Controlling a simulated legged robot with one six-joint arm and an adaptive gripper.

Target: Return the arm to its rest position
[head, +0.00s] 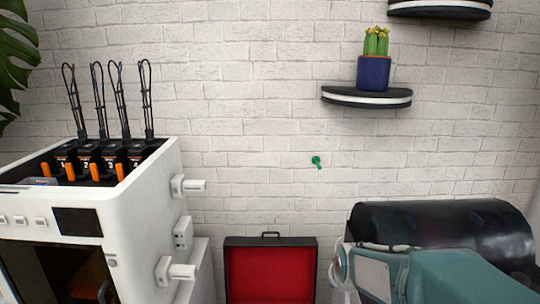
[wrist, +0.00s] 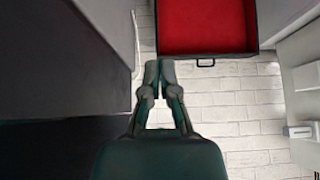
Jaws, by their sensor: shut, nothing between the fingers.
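My gripper (wrist: 159,72) shows in the wrist view, its two fingers together and empty, just left of and below the red-lined case. In the head view a teal and grey part of my arm (head: 440,275) shows at the lower right, in front of a glossy black rounded object. The fingertips are not visible in the head view.
An open black case with red lining (head: 270,272) stands low against the white brick wall. A white 3D printer (head: 150,215) stands at the left. A wall shelf (head: 366,97) holds a cactus in a blue pot (head: 374,72). A green peg (head: 316,161) sits on the wall.

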